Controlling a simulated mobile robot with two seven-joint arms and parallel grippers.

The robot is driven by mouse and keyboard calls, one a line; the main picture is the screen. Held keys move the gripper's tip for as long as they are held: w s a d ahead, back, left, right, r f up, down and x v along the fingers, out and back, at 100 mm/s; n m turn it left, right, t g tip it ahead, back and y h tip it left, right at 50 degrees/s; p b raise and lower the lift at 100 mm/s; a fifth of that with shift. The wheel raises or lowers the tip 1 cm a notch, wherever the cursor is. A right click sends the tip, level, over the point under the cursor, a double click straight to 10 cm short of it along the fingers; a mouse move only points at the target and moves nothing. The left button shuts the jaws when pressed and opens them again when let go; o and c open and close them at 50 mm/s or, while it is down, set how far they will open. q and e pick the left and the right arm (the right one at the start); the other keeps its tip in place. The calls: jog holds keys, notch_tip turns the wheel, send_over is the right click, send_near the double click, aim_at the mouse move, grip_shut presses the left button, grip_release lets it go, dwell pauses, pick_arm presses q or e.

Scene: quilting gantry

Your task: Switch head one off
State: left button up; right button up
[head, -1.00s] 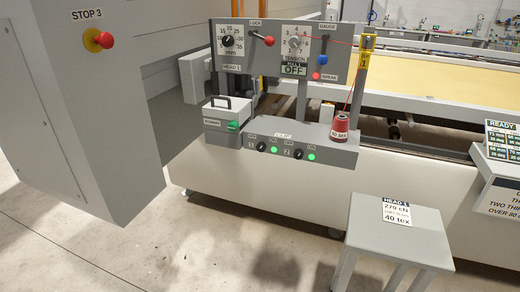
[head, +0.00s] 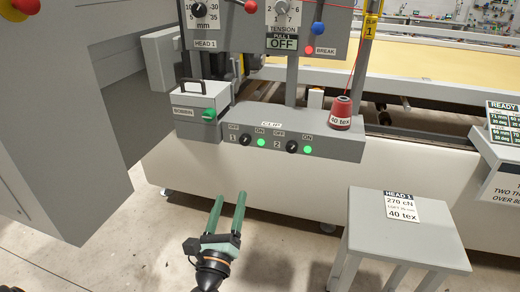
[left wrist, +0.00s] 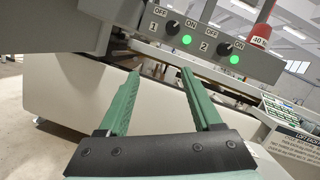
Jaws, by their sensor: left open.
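The switch box (head: 270,165) has two black knobs marked 1 and 2, each between OFF and ON labels. Knob 1 (head: 245,139) is the left one, and the lamp beside it (head: 262,142) is lit green. Knob 1 also shows in the left wrist view (left wrist: 171,27), above the fingers. Knob 2 (head: 292,146) sits to its right, its lamp (head: 308,149) also green. My right gripper is out of view.
A red thread cone (head: 341,113) stands on the box's right end. A grey stool (head: 410,247) with a HEAD 1 card is at right. A large grey cabinet (head: 60,120) fills the left side.

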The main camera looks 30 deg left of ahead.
aim_at(244, 144)
pick_arm(q)
jog(key=w+a+r+p, duration=0.1)
jog(key=w+r, duration=0.1)
jog(key=w, duration=0.2)
jog(key=w+a+r+m+t+p, duration=0.1)
jog(key=w+r, duration=0.2)
jog(key=w, duration=0.1)
jog(key=w+a+r+m+p, duration=0.1)
jog(key=w+r, duration=0.1)
jog(key=w, duration=0.2)
jog(key=shift+a+r+t, duration=0.15)
jog(key=shift+r+t, duration=0.15)
grip_shut()
